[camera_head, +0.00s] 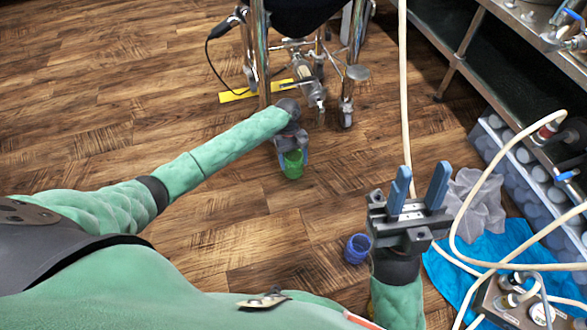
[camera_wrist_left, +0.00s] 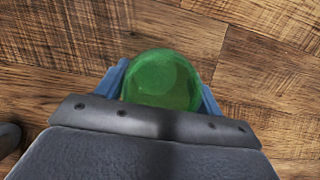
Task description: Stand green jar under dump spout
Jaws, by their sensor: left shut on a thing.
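The green jar (camera_head: 292,166) is a small translucent vessel, held between the fingers of my left gripper (camera_head: 292,158) above or at the wooden floor; I cannot tell which. In the left wrist view the jar (camera_wrist_left: 163,80) sits between the two blue fingers, its round green top showing. A metal spout-like fitting (camera_head: 347,100) hangs from the steel vessel frame, just beyond and to the right of the jar. The jar is apart from it. My right gripper (camera_head: 418,190) is open and empty, its blue fingers pointing up.
A blue cup (camera_head: 357,248) stands on the floor left of my right gripper. A blue cloth (camera_head: 448,277), a grey crumpled cloth (camera_head: 476,203), pale hoses (camera_head: 406,90) and a crate (camera_head: 530,185) crowd the right. A yellow strip (camera_head: 238,95) lies by the frame leg. The floor at left is clear.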

